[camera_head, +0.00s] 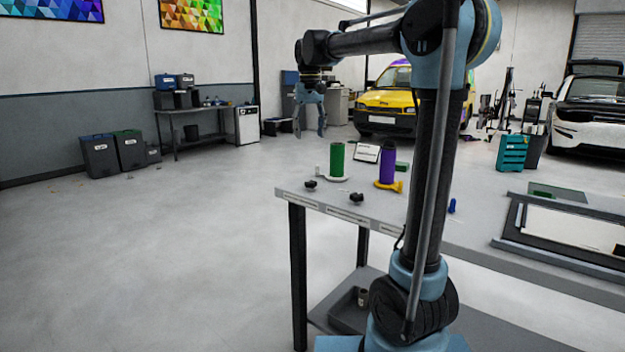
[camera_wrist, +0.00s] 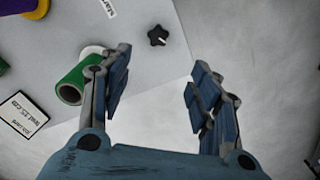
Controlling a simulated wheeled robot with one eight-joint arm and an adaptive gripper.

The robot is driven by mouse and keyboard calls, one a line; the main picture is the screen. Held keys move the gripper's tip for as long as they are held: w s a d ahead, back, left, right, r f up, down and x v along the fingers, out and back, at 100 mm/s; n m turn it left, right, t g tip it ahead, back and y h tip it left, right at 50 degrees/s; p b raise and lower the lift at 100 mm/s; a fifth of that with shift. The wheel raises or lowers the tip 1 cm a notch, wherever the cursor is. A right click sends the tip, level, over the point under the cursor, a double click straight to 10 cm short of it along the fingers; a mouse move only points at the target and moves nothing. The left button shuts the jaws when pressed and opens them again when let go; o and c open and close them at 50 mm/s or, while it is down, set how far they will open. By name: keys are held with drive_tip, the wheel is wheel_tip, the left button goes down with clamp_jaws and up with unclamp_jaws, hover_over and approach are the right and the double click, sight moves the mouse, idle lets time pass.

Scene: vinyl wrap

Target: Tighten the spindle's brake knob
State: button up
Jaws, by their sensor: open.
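Two black lobed knobs stand at the near edge of the bench in the head view: one (camera_head: 310,184) before the green roll (camera_head: 337,160) and one (camera_head: 356,198) before the purple roll (camera_head: 387,165). I cannot tell which one is meant. My gripper (camera_head: 310,132) is open and empty, pointing down, above and apart from the bench. In the wrist view, one black knob (camera_wrist: 158,36) with a white mark lies just beyond the open fingers (camera_wrist: 158,75), untouched. The green roll (camera_wrist: 78,82) is partly behind the left finger.
The purple roll stands on a yellow base (camera_head: 397,186). A small sign (camera_head: 366,153) stands behind the rolls. A blue item (camera_head: 452,205) and a framed panel (camera_head: 575,228) lie to the right. The floor left of the bench (camera_head: 283,190) is clear.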

sight(311, 181)
drive_tip(key=f, duration=1.7)
drive_tip(key=shift+w+d+f, duration=0.15)
drive_tip(key=shift+w, duration=0.05)
drive_tip(key=c, duration=1.1)
